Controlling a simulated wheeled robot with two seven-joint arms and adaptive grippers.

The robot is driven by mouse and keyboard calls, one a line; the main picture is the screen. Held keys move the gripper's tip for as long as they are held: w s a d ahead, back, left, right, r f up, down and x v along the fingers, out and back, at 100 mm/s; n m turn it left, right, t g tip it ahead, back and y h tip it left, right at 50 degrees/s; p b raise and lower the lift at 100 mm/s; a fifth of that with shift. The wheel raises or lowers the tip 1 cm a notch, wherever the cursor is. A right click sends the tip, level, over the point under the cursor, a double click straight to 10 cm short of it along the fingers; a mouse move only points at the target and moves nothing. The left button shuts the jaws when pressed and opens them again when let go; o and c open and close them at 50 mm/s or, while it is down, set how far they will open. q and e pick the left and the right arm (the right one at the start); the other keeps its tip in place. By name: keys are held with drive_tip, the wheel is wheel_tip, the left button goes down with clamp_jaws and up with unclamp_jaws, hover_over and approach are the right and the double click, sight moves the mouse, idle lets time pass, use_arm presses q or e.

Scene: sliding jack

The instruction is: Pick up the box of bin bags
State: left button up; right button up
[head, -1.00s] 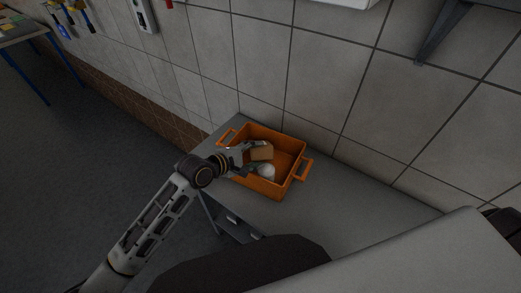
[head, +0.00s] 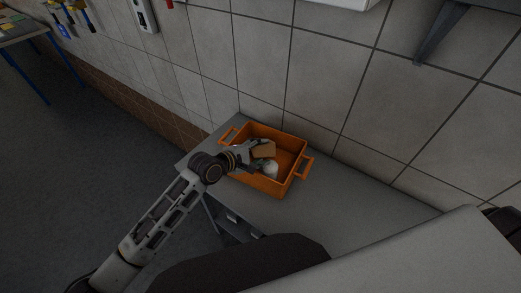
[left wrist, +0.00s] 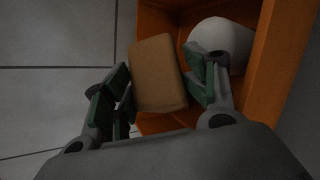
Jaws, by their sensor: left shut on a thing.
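The box of bin bags, a plain brown box (head: 264,149), is at the orange crate (head: 292,181) on the grey bench. My left gripper (head: 254,154) reaches over the crate's left side and is shut on the box. In the left wrist view the box (left wrist: 157,74) sits between the green-padded fingers of the gripper (left wrist: 160,90), with the crate's orange floor and wall behind it. I cannot tell how high the box is above the crate floor. My right gripper is not in view.
A white rounded object (head: 271,168) lies in the crate beside the box and close to a finger; it also shows in the left wrist view (left wrist: 222,42). The tiled wall (head: 330,100) is right behind the crate. The bench top (head: 350,205) is clear to the right.

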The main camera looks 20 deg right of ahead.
use_arm(q)
drive_tip(key=shift+s+a+f, duration=0.1)
drive_tip(key=shift+s+f, duration=0.1)
drive_tip(key=shift+f, duration=0.55)
drive_tip(key=c, duration=0.5)
drive_tip(key=shift+c, duration=0.2)
drive_tip(key=shift+r, duration=0.4)
drive_tip(key=shift+w+r, duration=0.1)
drive_tip(key=shift+r, duration=0.25)
drive_tip(key=c, duration=0.3)
drive_tip(key=r, duration=0.9)
drive_tip(key=shift+w+r, duration=0.2)
clamp_jaws()
